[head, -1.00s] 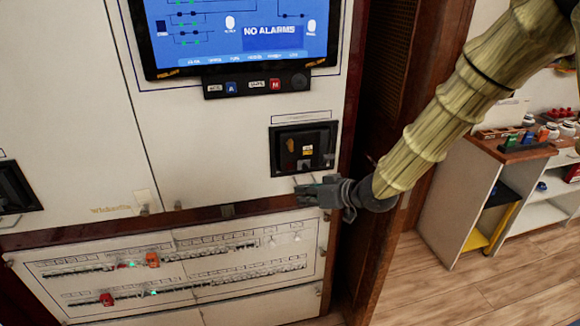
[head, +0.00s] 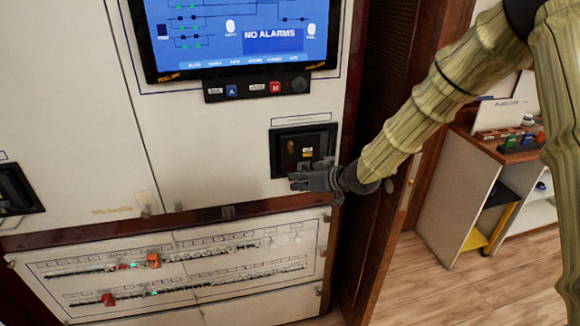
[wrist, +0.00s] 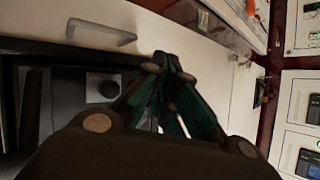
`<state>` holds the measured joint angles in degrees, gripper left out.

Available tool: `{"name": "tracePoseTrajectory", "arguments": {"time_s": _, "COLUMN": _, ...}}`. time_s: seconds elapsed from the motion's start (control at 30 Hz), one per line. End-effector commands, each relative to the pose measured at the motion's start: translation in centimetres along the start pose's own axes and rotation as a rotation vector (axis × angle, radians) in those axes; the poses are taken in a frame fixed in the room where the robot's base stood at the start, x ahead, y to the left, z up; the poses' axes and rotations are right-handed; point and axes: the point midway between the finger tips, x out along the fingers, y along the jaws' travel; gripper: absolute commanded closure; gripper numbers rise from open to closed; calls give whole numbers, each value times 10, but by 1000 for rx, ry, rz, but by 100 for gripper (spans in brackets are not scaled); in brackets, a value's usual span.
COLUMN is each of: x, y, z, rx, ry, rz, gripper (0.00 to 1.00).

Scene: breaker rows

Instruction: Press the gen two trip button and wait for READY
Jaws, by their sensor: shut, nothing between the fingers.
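My gripper (head: 293,182) is shut and empty in front of the white cabinet, at the lower edge of a black recessed unit (head: 304,138). The unit has a small amber label in it; my gripper covers part of its lower edge. No legible label marks the gen two trip button.
Below is a panel of breaker rows (head: 175,262) with red and orange pieces and green lights. A strip with blue A and red M buttons (head: 257,87) sits under the screen. Another black recess (head: 18,188) is at the left. A wooden post and shelves (head: 452,190) stand right.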

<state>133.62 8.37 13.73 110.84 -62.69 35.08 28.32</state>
Motion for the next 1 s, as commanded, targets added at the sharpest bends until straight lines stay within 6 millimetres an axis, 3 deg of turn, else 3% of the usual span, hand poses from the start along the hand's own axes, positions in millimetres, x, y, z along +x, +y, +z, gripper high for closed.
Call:
{"name": "tracePoseTrajectory", "arguments": {"time_s": 0.3, "x": 10, "y": 8, "z": -8, "rx": 1, "ry": 0, "rz": 1, "gripper": 100}}
{"name": "tracePoseTrajectory", "arguments": {"time_s": 1.0, "x": 10, "y": 8, "z": -8, "rx": 1, "ry": 0, "rz": 1, "gripper": 100}}
